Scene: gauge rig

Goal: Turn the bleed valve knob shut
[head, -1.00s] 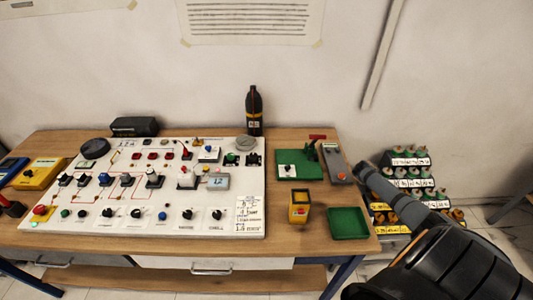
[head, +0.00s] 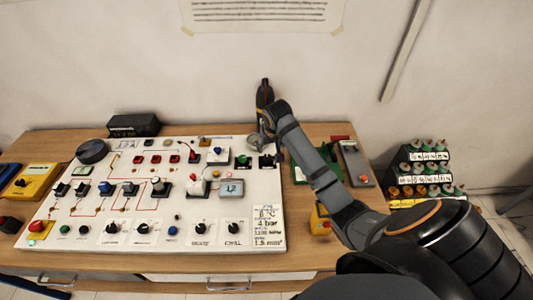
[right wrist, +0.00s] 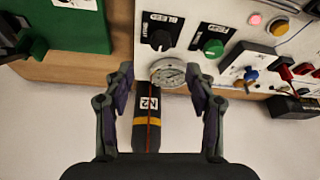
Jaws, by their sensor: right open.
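Two valve-like knobs sit at the back right of the white panel (head: 150,190): a green knob (head: 243,161) and a black knob (head: 268,160). My right gripper (head: 262,136) is open above the panel's back right edge. In the right wrist view its fingers (right wrist: 160,74) flank a round gauge (right wrist: 168,73) in the picture, apart from both knobs. My left gripper is out of view.
A dark N2 bottle (head: 265,92) stands behind the panel, close to my right gripper. A green board (head: 303,172) and a grey box (head: 356,163) lie to the right, partly behind my arm. Several other knobs and switches crowd the panel.

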